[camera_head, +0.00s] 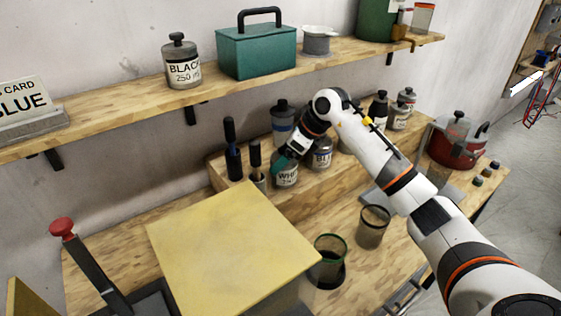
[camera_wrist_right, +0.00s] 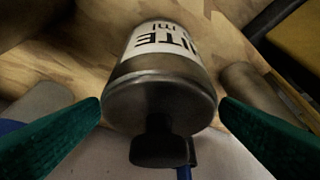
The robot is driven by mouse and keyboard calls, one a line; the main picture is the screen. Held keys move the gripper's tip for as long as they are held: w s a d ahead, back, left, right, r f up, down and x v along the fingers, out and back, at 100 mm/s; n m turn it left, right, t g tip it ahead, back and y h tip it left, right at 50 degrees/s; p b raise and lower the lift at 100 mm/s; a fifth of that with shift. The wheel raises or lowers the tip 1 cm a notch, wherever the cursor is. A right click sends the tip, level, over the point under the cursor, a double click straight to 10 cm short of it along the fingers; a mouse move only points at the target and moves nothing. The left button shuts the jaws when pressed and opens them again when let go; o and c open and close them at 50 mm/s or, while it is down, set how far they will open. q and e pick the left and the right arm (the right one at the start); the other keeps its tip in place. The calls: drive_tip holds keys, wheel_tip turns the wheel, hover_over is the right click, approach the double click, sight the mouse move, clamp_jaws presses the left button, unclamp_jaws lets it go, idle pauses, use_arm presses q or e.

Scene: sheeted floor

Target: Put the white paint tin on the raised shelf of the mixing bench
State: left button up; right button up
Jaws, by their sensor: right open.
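The white paint tin (camera_head: 285,172) is a grey-lidded tin with a white label, seen in the head view. It stands on the raised shelf (camera_head: 318,192) of the mixing bench, near other tins. In the right wrist view the tin (camera_wrist_right: 160,90) is between the green fingers of my right gripper (camera_wrist_right: 160,122), its label partly legible and its dark knob toward the camera. My right gripper (camera_head: 285,160) is open around the tin, with a gap showing on each side. My left gripper is not in view.
Tins, including a blue-labelled one (camera_head: 321,153), and dark-handled tools (camera_head: 232,150) crowd the raised shelf. A yellow-topped box (camera_head: 235,245) and mesh cups (camera_head: 373,227) stand in front. A wall shelf (camera_head: 120,113) hangs above. A red pot (camera_head: 455,140) is at right.

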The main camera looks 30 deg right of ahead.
drive_tip(key=b+v, duration=0.2)
drive_tip(key=v, duration=0.7)
drive_tip(key=shift+r, duration=0.2)
drive_tip(key=shift+s+d, duration=0.1)
